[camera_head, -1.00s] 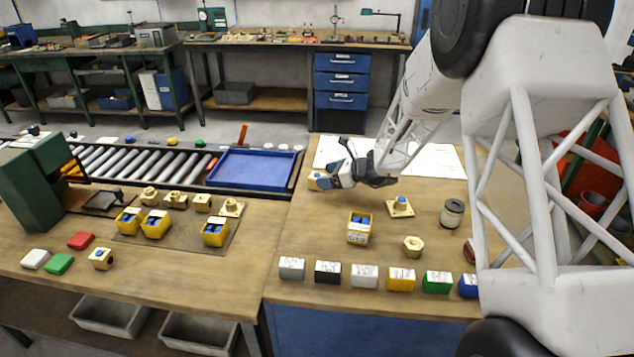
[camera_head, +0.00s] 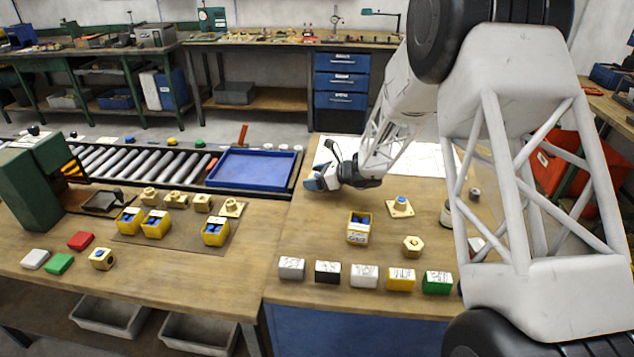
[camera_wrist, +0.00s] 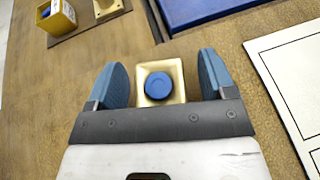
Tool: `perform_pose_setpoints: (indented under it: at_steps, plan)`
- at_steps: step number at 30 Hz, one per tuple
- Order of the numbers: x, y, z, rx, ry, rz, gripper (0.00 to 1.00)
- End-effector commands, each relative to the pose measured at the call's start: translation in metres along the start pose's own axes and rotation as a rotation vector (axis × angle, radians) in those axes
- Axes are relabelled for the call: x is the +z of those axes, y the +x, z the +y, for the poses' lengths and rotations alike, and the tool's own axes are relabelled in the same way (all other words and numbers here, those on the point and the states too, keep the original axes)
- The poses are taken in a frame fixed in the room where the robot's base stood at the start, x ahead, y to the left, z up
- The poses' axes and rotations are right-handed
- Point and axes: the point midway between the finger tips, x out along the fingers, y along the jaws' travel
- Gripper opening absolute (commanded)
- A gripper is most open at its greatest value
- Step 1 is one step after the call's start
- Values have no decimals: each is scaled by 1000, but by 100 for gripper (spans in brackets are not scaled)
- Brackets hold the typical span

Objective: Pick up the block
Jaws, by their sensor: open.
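A brass-coloured block with a round blue top (camera_wrist: 158,86) sits on the wooden bench in the wrist view. My gripper (camera_wrist: 161,62) is open, with its two blue fingers on either side of the block. Small gaps of bench show between the block and each finger, so they look apart. In the head view my gripper (camera_head: 314,182) is low over the bench near its left edge and hides the block. I cannot tell the exact height of the fingertips.
A yellow bin with blue contents (camera_head: 359,228), a brass plate with a blue-topped part (camera_head: 400,207) and a brass hex nut (camera_head: 412,246) stand nearby. Several coloured labelled blocks line the front edge. A blue tray (camera_head: 254,168) lies left of my gripper. White paper (camera_head: 420,158) lies behind.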

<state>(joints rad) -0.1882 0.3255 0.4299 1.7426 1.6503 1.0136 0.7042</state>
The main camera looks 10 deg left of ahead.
Motion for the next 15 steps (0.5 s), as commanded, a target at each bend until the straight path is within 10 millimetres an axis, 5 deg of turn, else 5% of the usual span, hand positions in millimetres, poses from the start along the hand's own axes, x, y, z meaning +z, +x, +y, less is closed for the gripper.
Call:
perform_pose_setpoints:
  at_steps: [2,15]
  plan:
    - [0,0,0,0,0,0,74]
    - [0,0,0,0,0,0,6]
